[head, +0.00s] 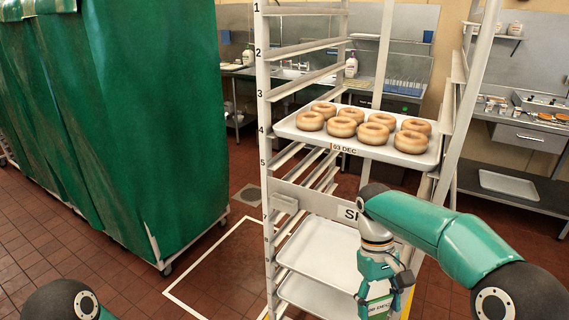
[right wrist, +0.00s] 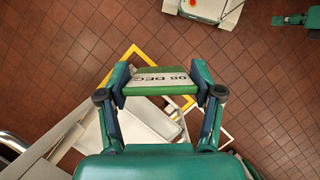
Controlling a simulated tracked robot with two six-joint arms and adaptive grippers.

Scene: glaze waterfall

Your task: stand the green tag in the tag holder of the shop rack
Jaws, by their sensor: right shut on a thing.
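The green tag (right wrist: 162,84) has a white face reading "08 DEC" and sits between the fingertips of my right gripper (right wrist: 160,90), which is shut on it. In the head view the right gripper (head: 378,285) points down in front of the shop rack (head: 266,150), with the tag (head: 379,306) at its lower end near the picture's bottom edge. A small grey block on the rack's crossbar (head: 285,204), left of the sign, looks like the tag holder. The tag is apart from it, lower and to the right. A small teal part (right wrist: 290,20) in the right wrist view may be my left gripper; its fingers are unclear.
A tray (head: 290,133) of several doughnuts, labelled "03 DEC", sits on the rack at about level 4. Emptier trays (head: 322,250) lie lower. A green-covered rack (head: 130,130) stands left. White lines mark the open floor between. Steel counters stand behind.

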